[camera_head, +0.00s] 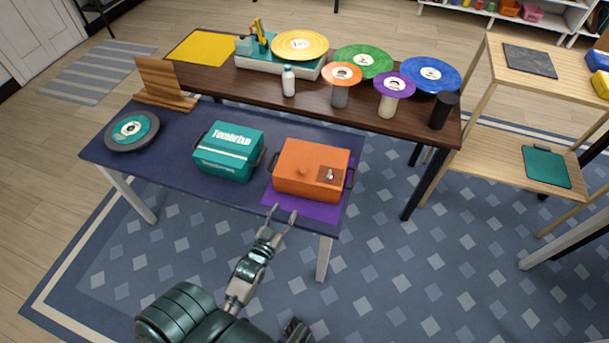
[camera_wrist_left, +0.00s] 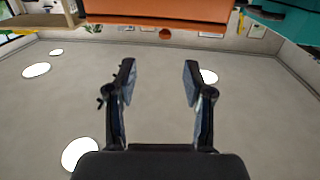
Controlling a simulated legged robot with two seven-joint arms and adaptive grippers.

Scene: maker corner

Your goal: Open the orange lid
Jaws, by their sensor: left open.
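An orange box (camera_head: 309,181) with an orange lid (camera_head: 312,158) stands on a purple mat (camera_head: 284,208) at the right end of the dark blue table. My left gripper (camera_head: 282,211) is open and empty, at the table's front edge just in front of the box. In the left wrist view, the open fingers (camera_wrist_left: 158,80) point toward an orange surface (camera_wrist_left: 158,9) along the top.
A teal box (camera_head: 229,152) stands left of the orange box, and a turntable-like disc (camera_head: 132,131) lies at the table's left end. Behind, a brown table (camera_head: 215,85) holds coloured discs and a white bottle (camera_head: 289,82). The blue tabletop's front left is clear.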

